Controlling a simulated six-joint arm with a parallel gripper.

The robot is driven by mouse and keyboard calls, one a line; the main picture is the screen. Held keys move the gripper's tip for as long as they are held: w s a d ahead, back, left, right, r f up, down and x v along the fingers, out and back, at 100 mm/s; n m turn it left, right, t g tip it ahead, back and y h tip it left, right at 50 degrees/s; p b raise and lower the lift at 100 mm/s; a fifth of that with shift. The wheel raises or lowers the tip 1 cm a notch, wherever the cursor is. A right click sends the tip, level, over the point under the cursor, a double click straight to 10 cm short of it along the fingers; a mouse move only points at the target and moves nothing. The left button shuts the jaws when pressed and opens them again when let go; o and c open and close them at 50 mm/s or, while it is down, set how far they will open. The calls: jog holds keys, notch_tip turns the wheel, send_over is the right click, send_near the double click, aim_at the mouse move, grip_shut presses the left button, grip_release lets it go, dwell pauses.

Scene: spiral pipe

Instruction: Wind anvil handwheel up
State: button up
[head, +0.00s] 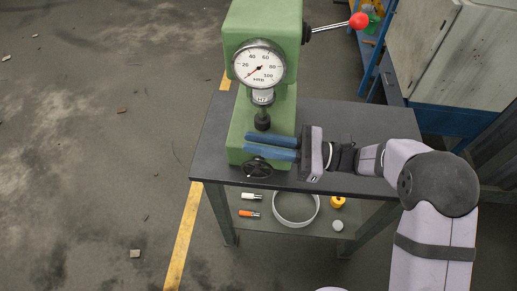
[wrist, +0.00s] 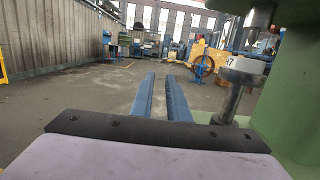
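The black anvil handwheel (head: 257,167) sits low on the front of the green tester (head: 265,22), near the table's front edge. My gripper (head: 246,145) points left across the lower front of the tester, with its two blue fingers just above the handwheel in the picture. The fingers are apart with nothing between them. The wrist view also shows the open fingers (wrist: 161,77). The lower finger borders the wheel's top; I cannot tell whether they touch. A dark knob-like part (head: 262,120) is under the dial gauge (head: 259,64). The handwheel is not visible in the wrist view.
The tester stands on a dark table (head: 345,115). A lever with a red ball (head: 359,20) sticks out at upper right. The shelf below holds a round ring (head: 296,222) and small items. In the wrist view, a metal post (wrist: 228,105) stands right of the fingers.

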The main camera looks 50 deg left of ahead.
aim_at(272, 167)
jog(key=shift+r, duration=0.15)
jog(key=shift+w, duration=0.1)
jog(key=shift+t+h, duration=0.5)
jog(key=w+d+f, duration=0.1)
jog(key=f, duration=0.2)
jog(key=w+d+f+p, duration=0.1)
jog(key=w+d+f, duration=0.1)
jog(key=f, duration=0.1)
jog(key=w+d+f+p, duration=0.1)
jog(key=w+d+f, duration=0.1)
jog(key=shift+w+f, duration=0.1)
jog(key=shift+f, duration=0.3)
jog(key=shift+s+f+b, duration=0.2)
jog(key=shift+f+b, duration=0.25)
jog(key=shift+f, duration=0.2)
jog(key=shift+s+a+r+p, duration=0.1)
jog(key=shift+s+a+p, duration=0.2)
jog(key=shift+a, duration=0.05)
jog(key=p+x, duration=0.2)
jog(key=x, duration=0.4)
jog(key=shift+s+a, duration=0.2)
